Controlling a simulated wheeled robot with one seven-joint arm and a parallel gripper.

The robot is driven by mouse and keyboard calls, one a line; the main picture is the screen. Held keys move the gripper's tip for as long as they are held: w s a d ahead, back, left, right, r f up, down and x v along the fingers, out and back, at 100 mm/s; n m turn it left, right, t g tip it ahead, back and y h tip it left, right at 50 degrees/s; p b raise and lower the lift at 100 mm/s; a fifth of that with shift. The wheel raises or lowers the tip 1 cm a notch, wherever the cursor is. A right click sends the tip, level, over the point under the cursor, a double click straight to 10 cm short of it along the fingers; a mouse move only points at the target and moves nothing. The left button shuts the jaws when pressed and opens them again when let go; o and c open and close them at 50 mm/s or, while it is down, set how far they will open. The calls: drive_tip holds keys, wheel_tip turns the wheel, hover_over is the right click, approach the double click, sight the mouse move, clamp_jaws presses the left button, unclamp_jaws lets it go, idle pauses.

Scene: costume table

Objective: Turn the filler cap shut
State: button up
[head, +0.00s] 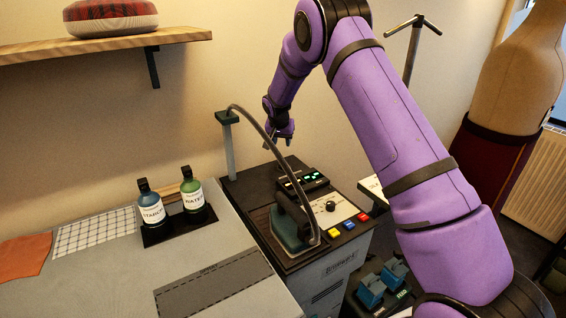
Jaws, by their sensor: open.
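The ironing station (252,183) is a dark-topped box with a steam iron (291,228) resting on its front part. My gripper (277,143) points down above the station's back part, behind the black display unit (303,178), with its fingers apart and nothing visible between them. I cannot make out the filler cap; it may be hidden or too small near my gripper. A round black knob (330,206) sits on the pale control panel (343,211).
A hose (262,127) arches from a post (228,147) to the iron. Blue (150,210) and green (192,198) bottles stand in a black tray on the left table. Yellow, blue and red buttons line the station's front right. A shelf (100,43) hangs upper left.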

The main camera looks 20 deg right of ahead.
sight(283, 162)
drive_tip(key=x, duration=1.3)
drive_tip(key=shift+w+a+f, duration=0.15)
drive_tip(key=shift+w+a, duration=0.05)
drive_tip(key=shift+a, duration=0.05)
clamp_jaws()
